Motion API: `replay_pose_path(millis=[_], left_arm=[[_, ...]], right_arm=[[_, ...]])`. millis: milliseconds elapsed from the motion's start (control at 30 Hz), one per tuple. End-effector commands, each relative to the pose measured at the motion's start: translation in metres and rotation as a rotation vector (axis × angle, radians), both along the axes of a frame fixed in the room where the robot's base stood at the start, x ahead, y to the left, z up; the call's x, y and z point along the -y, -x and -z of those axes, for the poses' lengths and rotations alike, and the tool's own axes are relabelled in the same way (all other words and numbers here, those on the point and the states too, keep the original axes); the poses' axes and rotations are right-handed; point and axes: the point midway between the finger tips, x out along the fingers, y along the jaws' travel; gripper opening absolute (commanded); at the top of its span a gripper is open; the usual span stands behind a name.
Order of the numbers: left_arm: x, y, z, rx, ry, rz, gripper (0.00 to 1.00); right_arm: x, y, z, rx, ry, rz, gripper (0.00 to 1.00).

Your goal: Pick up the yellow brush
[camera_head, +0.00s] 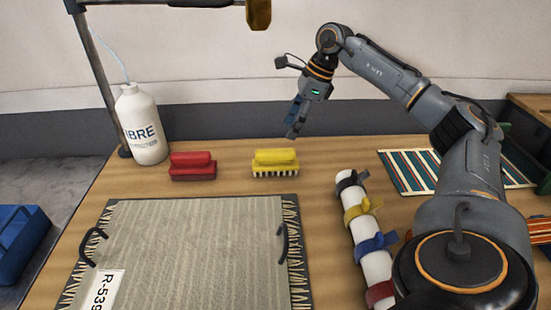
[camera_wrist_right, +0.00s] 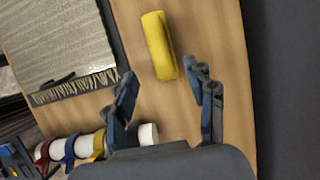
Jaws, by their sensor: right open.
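The yellow brush (camera_head: 275,162) stands on the wooden table behind the grey rug, bristles down, with a raised yellow handle on top. It also shows in the right wrist view (camera_wrist_right: 159,45), seen from above, beyond the fingertips and roughly in line with the gap between them. My right gripper (camera_head: 293,130) is above the table, a little right of the brush and higher than it. In the right wrist view its fingers (camera_wrist_right: 160,78) are apart with nothing between them. My left gripper is not in view.
A red brush (camera_head: 193,166) stands just left of the yellow one. A white bottle (camera_head: 141,124) is at the back left. The rug (camera_head: 190,255) lies in front. A white roll with coloured straps (camera_head: 365,240) and a striped textile (camera_head: 408,172) lie to the right.

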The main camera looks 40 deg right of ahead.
Motion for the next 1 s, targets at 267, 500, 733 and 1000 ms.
replay_pose_path(millis=[267, 500, 733, 1000], left_arm=[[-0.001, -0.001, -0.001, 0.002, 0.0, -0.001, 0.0], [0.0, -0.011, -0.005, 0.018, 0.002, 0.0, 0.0], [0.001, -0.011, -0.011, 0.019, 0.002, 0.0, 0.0], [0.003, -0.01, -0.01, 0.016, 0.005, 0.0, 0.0]], right_arm=[[-0.015, -0.012, 0.043, -0.001, -0.001, -0.001, 0.55], [-0.022, -0.017, 0.059, -0.002, -0.002, -0.001, 0.55], [-0.032, -0.025, 0.089, -0.002, -0.001, 0.0, 0.55], [-0.034, -0.027, 0.096, 0.002, -0.001, 0.001, 0.55]])
